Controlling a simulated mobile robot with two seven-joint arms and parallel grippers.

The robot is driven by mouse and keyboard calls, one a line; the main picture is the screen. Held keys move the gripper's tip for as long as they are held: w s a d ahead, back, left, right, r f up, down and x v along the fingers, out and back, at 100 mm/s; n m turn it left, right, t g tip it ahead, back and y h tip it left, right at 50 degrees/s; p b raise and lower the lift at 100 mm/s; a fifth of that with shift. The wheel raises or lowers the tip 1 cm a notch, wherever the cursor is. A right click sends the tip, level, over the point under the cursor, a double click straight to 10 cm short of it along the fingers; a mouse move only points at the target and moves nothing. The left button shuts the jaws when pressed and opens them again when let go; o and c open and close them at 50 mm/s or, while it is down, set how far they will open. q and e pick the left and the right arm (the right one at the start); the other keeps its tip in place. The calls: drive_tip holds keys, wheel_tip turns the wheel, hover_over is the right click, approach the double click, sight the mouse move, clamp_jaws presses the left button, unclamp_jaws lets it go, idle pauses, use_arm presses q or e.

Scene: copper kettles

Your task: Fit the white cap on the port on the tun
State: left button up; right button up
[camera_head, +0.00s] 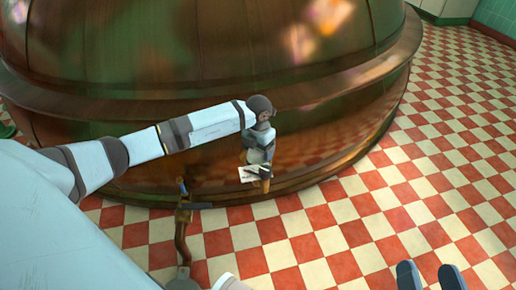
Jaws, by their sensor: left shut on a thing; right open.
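The tun (330,140) is the large copper vessel filling the top and left of the view. My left gripper (258,172) points down beside the tun's lower wall, near its foot. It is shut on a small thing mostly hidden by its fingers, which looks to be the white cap. A white patch with dark marks (246,175) shows at its fingertips; I cannot tell whether this is part of the cap or a label. A short copper-coloured stub (265,186) shows just below; I cannot tell if it is the port. My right gripper (430,277) is open and empty at the bottom right, over the floor.
A copper pipe with a valve lever (184,228) rises in front of the tun, left of my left gripper. The red and cream checkered floor (440,170) is clear to the right. Green-tiled walls (495,18) stand at the top right.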

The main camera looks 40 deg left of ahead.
use_arm(q)
drive_tip(key=shift+f, duration=0.45)
use_arm(e)
drive_tip(key=shift+f, duration=0.1)
use_arm(q)
drive_tip(key=o, duration=0.8)
wheel_tip(320, 180, up, 14)
drive_tip(key=p, duration=0.4)
use_arm(e)
wheel_tip(320, 180, up, 7)
drive_tip(key=t, duration=0.2)
drive_tip(key=shift+s+d+f+m+t, duration=0.2)
drive_tip(key=shift+d+m+t, duration=0.1)
drive_tip(key=shift+t, duration=0.1)
use_arm(q)
drive_tip(key=shift+d+f, duration=0.1)
drive_tip(key=shift+f, duration=0.05)
